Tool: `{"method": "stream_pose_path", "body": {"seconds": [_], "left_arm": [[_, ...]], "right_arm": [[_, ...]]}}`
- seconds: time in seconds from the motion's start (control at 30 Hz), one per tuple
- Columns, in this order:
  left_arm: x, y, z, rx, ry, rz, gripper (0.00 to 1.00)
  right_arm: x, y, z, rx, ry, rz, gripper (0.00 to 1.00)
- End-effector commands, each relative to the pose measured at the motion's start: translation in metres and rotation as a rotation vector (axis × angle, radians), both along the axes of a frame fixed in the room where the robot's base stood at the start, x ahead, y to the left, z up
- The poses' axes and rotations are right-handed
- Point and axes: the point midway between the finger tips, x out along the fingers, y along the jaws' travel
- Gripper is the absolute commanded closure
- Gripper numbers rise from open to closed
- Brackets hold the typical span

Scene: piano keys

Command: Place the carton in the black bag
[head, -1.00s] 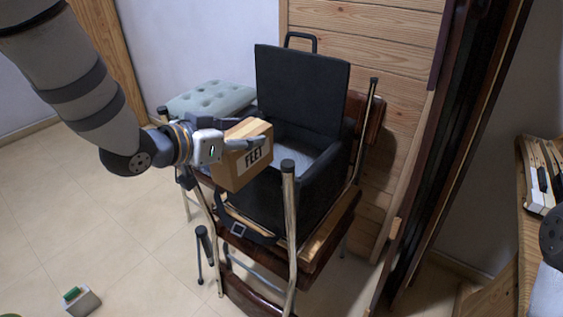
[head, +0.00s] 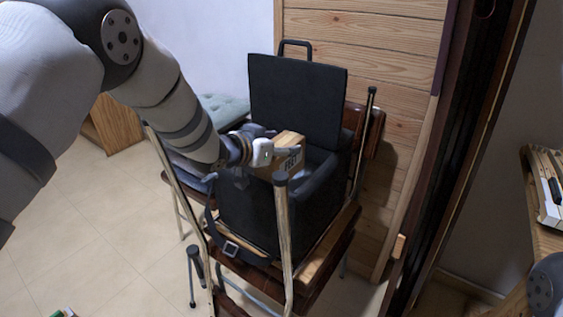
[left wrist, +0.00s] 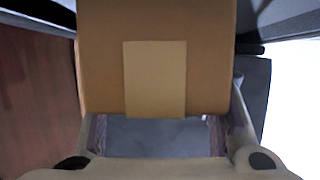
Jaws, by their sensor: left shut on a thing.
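The carton (left wrist: 155,60) also fills the upper middle of the left wrist view, between the fingers. The black bag (head: 262,215) stands on a chair with its lid (head: 297,98) raised at the back. The carton's lower part is hidden, so I cannot tell whether it touches the bag's floor. My right gripper is not in view.
The bag's chair (head: 318,262) has metal posts, one (head: 283,235) standing close in front of the carton. A pale tufted cushion (head: 225,110) lies behind my left arm. Piano keys (head: 548,185) are at the right. Tiled floor (head: 85,235) is open at the left.

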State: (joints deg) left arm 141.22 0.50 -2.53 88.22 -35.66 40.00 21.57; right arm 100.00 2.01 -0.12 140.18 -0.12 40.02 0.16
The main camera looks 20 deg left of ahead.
Motion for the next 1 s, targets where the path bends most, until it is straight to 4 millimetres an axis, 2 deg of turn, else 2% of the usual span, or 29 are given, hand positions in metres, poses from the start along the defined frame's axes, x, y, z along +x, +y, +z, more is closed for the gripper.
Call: {"method": "stream_pose_path", "body": {"seconds": [0.1,0.2,0.47,0.97,1.0], "left_arm": [[-0.001,0.000,-0.030,0.000,0.004,-0.001,0.85],[0.001,-0.001,-0.044,0.000,0.002,-0.001,0.85],[0.004,-0.002,-0.044,0.000,-0.003,0.000,0.85],[0.003,-0.002,-0.058,0.001,0.000,-0.001,0.85],[0.003,-0.002,-0.059,0.000,0.002,-0.001,0.42]], "right_arm": [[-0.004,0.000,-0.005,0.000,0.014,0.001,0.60],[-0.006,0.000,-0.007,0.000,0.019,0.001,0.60],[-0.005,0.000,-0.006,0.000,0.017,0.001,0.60],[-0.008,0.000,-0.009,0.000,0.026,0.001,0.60],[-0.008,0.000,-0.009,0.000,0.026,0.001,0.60]]}}
